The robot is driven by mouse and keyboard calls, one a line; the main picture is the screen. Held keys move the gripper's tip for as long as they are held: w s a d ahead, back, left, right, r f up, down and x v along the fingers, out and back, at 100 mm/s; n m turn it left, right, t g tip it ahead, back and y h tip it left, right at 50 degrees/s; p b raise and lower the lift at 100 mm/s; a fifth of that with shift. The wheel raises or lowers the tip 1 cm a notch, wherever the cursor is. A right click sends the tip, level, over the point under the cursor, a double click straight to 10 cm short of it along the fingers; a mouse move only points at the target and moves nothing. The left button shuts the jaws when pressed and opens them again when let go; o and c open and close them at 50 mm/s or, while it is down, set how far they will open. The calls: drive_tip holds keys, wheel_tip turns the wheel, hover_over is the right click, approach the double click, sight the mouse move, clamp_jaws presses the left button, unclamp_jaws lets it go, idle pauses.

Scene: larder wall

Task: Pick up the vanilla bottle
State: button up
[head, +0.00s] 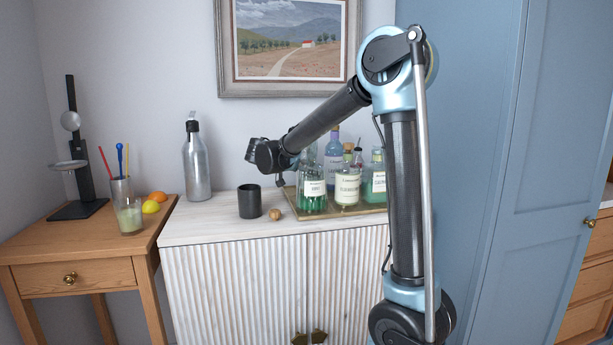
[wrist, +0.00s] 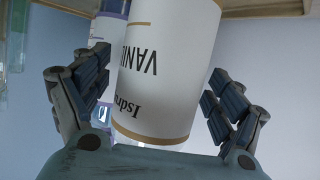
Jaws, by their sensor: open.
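The vanilla bottle (wrist: 165,65) fills the middle of the wrist view, its white label with tan bands reading "VANIL" upside down. My gripper (wrist: 160,63) is open, with one finger on each side of the bottle. A gap shows at the right finger; I cannot tell whether the left finger touches. In the head view, my arm's wrist end is in front of the bottles on the tray (head: 290,197). The labels there are too small to read, so I cannot tell which is the vanilla.
Several bottles stand close together on the tray, partly behind my arm. A dark cup (head: 249,202) and a small round brown thing (head: 274,214) are left of the tray. A silver bottle (head: 196,162) stands behind. A wooden side table (head: 75,242) is further left.

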drive_tip(key=c, duration=1.7)
drive_tip(key=shift+c, duration=0.6)
drive_tip(key=shift+r, duration=0.2)
